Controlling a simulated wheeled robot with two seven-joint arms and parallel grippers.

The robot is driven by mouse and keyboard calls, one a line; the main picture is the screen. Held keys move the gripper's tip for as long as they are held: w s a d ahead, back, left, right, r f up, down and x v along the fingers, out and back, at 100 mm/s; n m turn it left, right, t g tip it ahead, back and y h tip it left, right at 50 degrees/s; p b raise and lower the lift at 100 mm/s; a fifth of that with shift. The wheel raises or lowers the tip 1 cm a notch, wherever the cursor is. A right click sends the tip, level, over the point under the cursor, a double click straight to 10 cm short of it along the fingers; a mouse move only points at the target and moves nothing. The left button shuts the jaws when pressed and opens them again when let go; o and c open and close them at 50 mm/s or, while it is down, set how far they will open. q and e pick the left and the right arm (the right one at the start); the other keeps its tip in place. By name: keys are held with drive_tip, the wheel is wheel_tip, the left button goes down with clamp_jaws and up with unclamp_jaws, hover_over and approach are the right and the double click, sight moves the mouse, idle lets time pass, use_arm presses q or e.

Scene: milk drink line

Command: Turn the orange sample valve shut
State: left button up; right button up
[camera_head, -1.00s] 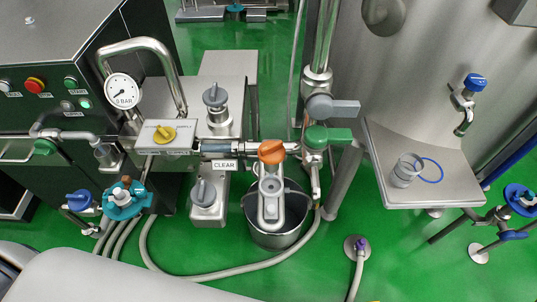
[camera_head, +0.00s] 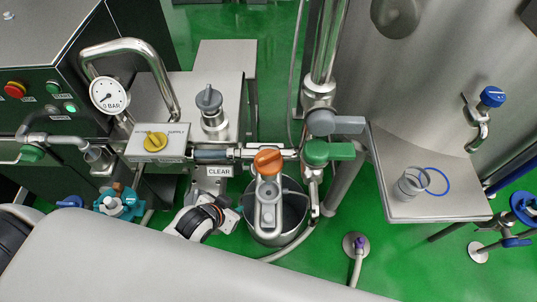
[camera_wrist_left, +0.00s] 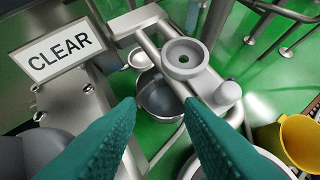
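The orange sample valve (camera_head: 268,161) sits on the steel pipe in the middle of the head view, its handle lying roughly along the pipe. A steel outlet fitting (camera_head: 267,205) stands below it, over a steel bucket (camera_head: 292,228). My left gripper (camera_head: 230,212) is low and left of that fitting, below the CLEAR sign, apart from the orange handle. Its fingers are hard to make out there. In the left wrist view, the teal fingers of my left gripper (camera_wrist_left: 160,105) are spread with nothing between them. The orange handle is not visible there. My right gripper is not in view.
The CLEAR sign (camera_head: 220,171) hangs left of the valve; a green handle (camera_head: 328,152) and grey handle (camera_head: 335,123) are close on its right. A steel shelf (camera_head: 440,208) holds a clear cup (camera_head: 410,184).

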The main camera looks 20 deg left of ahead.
use_arm(q)
drive_tip(key=w+r+m+t+h, duration=0.2)
drive_tip(key=w+r+t+h, duration=0.2)
drive_tip(key=w, duration=0.1)
drive_tip(key=m+t+h, duration=0.2)
drive_tip(key=m+h, duration=0.1)
drive_tip(key=h, duration=0.4)
approach(280, 152)
drive_tip(key=x, duration=0.2)
drive_tip(key=p+x, duration=0.1)
drive_tip(key=x, duration=0.4)
drive_tip(key=shift+w+a+f+p, duration=0.15)
drive_tip(key=shift+f+p, duration=0.15)
drive_tip(key=shift+p, duration=0.1)
clamp_jaws()
